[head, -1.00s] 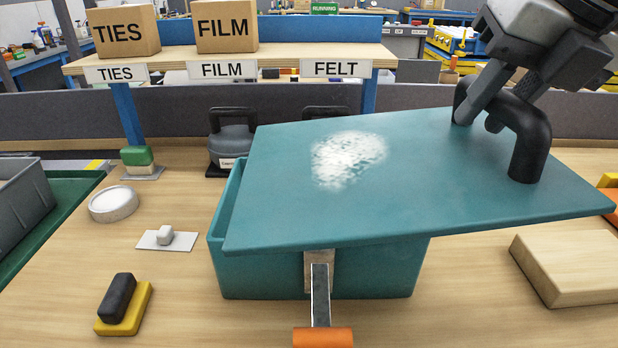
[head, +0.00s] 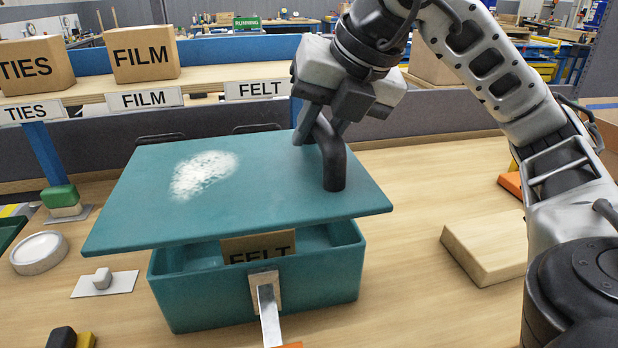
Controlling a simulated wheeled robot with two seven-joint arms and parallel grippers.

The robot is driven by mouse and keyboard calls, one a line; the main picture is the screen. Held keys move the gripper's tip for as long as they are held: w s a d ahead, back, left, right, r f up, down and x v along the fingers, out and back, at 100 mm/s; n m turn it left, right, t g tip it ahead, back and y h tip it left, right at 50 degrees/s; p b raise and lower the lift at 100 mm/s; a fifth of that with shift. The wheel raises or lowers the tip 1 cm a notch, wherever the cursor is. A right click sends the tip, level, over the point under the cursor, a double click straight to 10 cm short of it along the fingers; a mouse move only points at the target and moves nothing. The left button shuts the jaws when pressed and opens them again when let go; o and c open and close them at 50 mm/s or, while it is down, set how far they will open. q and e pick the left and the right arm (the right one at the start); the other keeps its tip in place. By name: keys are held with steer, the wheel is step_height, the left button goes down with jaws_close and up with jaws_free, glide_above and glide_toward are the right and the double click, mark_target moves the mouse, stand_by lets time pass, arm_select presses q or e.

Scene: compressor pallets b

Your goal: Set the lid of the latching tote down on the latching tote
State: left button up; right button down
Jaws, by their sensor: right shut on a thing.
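The lid (head: 250,195) is a flat teal plate with a white patch and a black handle (head: 333,165). My right gripper (head: 318,128) is shut on the handle and holds the lid above the tote. The latching tote (head: 320,282) is a teal box on the bench, its front opening visible under the lid. A gap shows between lid and front rim; the lid overhangs the tote at left and right. A cardboard piece marked FELT (head: 258,247) shows inside. The latch (head: 268,310) hangs outward at the tote's front. The lid hides the tote's back. My left gripper is out of view.
A wooden block (head: 487,245) lies right of the tote. A round white dish (head: 39,252), a small plate with a knob (head: 104,283) and a green-topped block (head: 61,198) stand left.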

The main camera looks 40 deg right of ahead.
mark_target(315, 150)
steer(key=w+d+f, duration=0.1)
steer(key=f, duration=0.1)
steer(key=w+d+f, duration=0.1)
steer(key=w+f, duration=0.1)
steer(key=w+d+f+b, duration=0.1)
steer(key=d+f, duration=0.1)
steer(key=shift+w, duration=0.35)
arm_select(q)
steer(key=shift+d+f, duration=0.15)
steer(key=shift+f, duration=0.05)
arm_select(e)
steer(key=f, duration=0.3)
steer(key=shift+w+f, duration=0.2)
steer(key=shift+f, duration=0.05)
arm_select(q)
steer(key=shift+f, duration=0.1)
arm_select(e)
steer(key=shift+f+b, duration=0.35)
steer(key=shift+b, duration=0.2)
steer(key=c, duration=1.2)
jaws_free()
